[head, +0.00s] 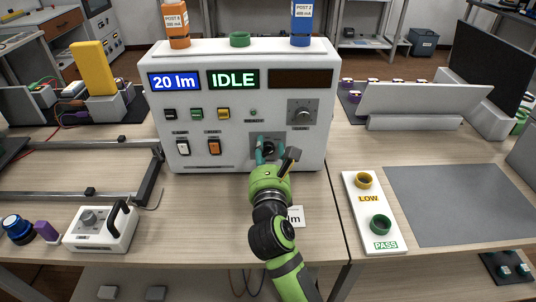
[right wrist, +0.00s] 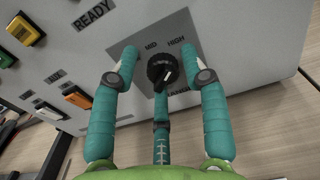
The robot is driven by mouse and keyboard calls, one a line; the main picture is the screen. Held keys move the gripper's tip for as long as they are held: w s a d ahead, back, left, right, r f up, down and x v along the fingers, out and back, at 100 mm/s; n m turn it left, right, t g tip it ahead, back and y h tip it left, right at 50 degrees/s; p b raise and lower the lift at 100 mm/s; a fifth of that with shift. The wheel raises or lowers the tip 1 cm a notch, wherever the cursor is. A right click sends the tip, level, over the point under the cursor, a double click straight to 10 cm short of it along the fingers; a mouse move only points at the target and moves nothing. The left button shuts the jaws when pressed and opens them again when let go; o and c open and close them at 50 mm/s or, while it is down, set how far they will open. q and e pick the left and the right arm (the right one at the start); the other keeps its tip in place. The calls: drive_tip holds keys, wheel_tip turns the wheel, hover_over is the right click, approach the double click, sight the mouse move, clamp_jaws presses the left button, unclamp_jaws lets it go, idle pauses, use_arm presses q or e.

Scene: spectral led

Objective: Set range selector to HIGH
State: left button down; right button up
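The range selector is a black ribbed knob (right wrist: 161,70) on the lower right of the white instrument's front panel. MID and HIGH labels show above it in the right wrist view; another label below is partly covered. A pale mark shows on the knob's lower right side, but I cannot tell which label it points at. My right gripper (head: 268,152) is at the knob. In the right wrist view its teal fingers (right wrist: 160,60) are spread, one on each side of the knob and one below, with gaps visible. My left gripper is not in view.
The white instrument (head: 315,150) shows "20 lm" and IDLE. A larger knob (head: 303,111) sits above right of the selector. Switches (head: 214,147) are to the left. A tray with LOW and PASS rings (head: 350,205) lies to the right, and a handheld box (head: 92,238) to the left.

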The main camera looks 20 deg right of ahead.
drive_tip(key=shift+s+a+f, duration=0.15)
drive_tip(key=shift+s+f, duration=0.05)
drive_tip(key=shift+s, duration=0.1)
drive_tip(key=v, duration=1.1)
drive_tip(key=shift+s+r, duration=0.2)
idle(1.5)
